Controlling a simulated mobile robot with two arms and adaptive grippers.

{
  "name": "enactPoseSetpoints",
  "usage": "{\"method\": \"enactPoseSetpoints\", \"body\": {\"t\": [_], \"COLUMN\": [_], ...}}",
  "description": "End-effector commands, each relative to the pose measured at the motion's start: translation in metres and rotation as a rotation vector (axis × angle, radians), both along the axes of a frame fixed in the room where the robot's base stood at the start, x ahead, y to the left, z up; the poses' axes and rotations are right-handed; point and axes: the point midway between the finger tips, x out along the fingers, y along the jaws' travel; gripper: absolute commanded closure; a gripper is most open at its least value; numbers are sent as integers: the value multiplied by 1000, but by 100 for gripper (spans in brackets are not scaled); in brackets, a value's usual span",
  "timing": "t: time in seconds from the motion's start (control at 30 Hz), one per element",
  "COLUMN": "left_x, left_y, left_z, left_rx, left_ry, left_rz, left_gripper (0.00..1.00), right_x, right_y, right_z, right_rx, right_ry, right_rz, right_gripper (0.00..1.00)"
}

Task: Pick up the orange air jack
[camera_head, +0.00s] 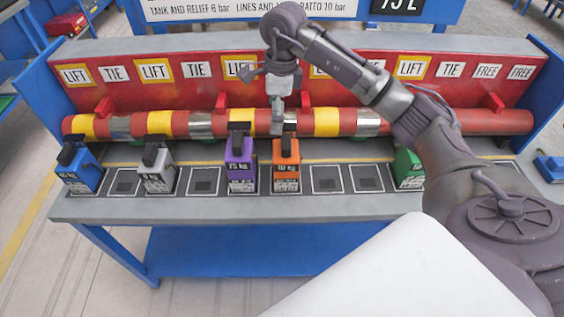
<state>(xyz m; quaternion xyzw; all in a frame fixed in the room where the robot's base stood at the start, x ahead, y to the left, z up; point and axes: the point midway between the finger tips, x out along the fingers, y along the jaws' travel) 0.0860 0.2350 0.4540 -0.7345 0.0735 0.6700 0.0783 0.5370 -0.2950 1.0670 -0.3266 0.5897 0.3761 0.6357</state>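The orange air jack (286,169) stands upright on the bench's front ledge, right of the purple jack. It has a dark top handle and a label that appears to read 10 kg. My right gripper (277,124) points down in front of the pipe, just left of and above the orange jack's handle. Its fingertips are small and partly lost against the pipe, so I cannot tell whether they are open or shut, or whether they touch the handle. My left gripper is not in view.
A purple jack (240,163) stands close on the left. A grey jack (157,168) and a blue jack (78,168) stand farther left, a green jack (408,168) to the right. Empty dark pads (327,178) lie right of the orange jack. A banded pipe (430,122) runs behind.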

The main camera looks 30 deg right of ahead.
Motion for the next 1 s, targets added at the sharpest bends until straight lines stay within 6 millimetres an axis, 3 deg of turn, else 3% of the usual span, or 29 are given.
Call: {"method": "enactPoseSetpoints", "body": {"t": [0.07, 0.17, 0.5, 0.77, 1.0], "left_x": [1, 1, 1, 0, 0], "left_y": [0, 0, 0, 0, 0], "left_z": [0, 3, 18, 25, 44], "left_rx": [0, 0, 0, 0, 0], "left_ry": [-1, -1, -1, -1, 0], "left_rz": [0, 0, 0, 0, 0], "left_gripper": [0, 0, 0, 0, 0], "right_x": [-2, -4, -5, -5, -7], "right_y": [-18, -26, -25, -25, -27], "right_z": [7, 3, -59, -80, -114], "right_rx": [-68, -97, -93, -92, -91], "right_ry": [15, 27, 29, 27, 28], "right_rz": [-15, -23, -21, -21, -21], "right_gripper": [0, 0, 0, 0, 0]}}
